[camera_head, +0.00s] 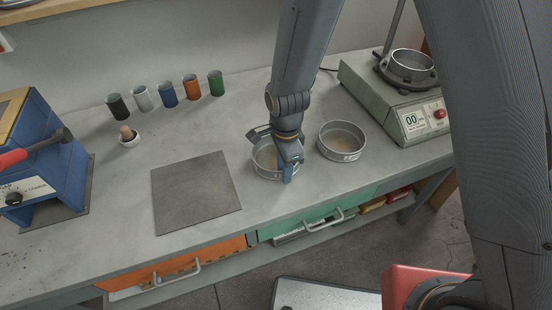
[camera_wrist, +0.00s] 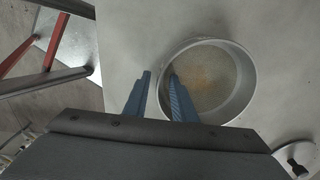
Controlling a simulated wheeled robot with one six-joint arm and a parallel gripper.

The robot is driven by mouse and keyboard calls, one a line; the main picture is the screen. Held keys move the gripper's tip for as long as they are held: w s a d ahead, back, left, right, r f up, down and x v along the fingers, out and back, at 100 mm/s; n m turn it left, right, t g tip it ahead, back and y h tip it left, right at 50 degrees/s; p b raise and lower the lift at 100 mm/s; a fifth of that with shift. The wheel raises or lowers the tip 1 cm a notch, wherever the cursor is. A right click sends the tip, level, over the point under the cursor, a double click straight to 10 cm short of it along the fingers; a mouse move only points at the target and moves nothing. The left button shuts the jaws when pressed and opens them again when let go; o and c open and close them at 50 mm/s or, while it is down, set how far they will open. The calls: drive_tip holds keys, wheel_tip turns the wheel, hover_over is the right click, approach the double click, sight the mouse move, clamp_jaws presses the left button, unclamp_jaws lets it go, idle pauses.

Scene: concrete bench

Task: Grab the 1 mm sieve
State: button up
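Two round metal sieves stand on the bench. The left sieve (camera_head: 262,165) is partly hidden behind my gripper (camera_head: 288,176); the right sieve (camera_head: 341,143) stands clear beside it, with a label on its front too small to read for sure. In the wrist view, one sieve (camera_wrist: 247,97) with a tan mesh lies beneath my gripper (camera_wrist: 160,76). The two blue fingers are apart, one outside the sieve's left rim and one over its inside, with the rim between them. I cannot tell whether they touch it. No mesh size is readable on the left sieve.
A green-grey shaker (camera_head: 398,105) with a ring on top stands to the right. A dark square plate (camera_head: 196,192) lies left of the sieves. Several coloured cups (camera_head: 168,95), a small mortar (camera_head: 129,140) and a blue machine (camera_head: 45,150) are farther left.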

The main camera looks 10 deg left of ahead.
clamp_jaws()
drive_tip(key=shift+r, duration=0.15)
